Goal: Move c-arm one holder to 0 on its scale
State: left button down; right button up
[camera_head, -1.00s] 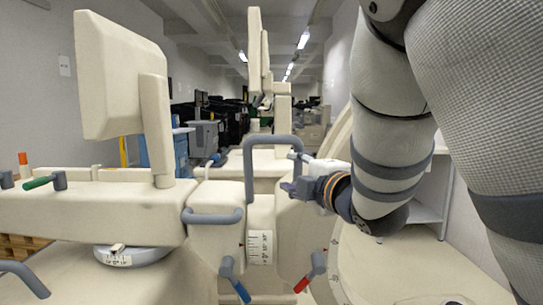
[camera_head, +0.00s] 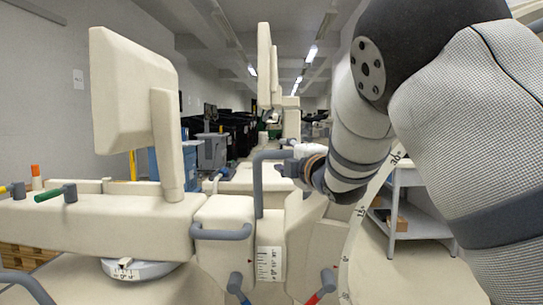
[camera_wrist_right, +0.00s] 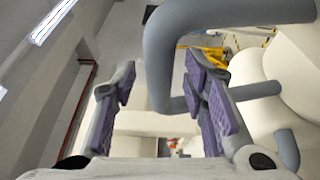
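The beige C-arm machine stands in front of me in the head view. Its grey bent handle (camera_head: 258,188) rises at the centre above a white vertical scale (camera_head: 270,263). A curved beige arc with a printed scale (camera_head: 361,212) runs at the right. A round dial scale (camera_head: 124,271) sits under the boom at left. My right gripper (camera_head: 284,170) is beside the handle. In the right wrist view the gripper (camera_wrist_right: 160,75) is open, with the grey handle (camera_wrist_right: 158,62) between and beyond its purple-padded fingers; contact cannot be told. My left gripper is out of view.
A tall beige panel (camera_head: 130,90) stands on the boom at left. Red (camera_head: 328,280), blue (camera_head: 234,284) and green (camera_head: 50,194) levers stick out of the machine. A white shelf (camera_head: 405,226) stands at right. A similar machine stands behind. My right arm covers the upper right.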

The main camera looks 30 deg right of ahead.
jog(key=shift+w+d, duration=0.1)
jog(key=shift+w, duration=0.45)
grip_shut()
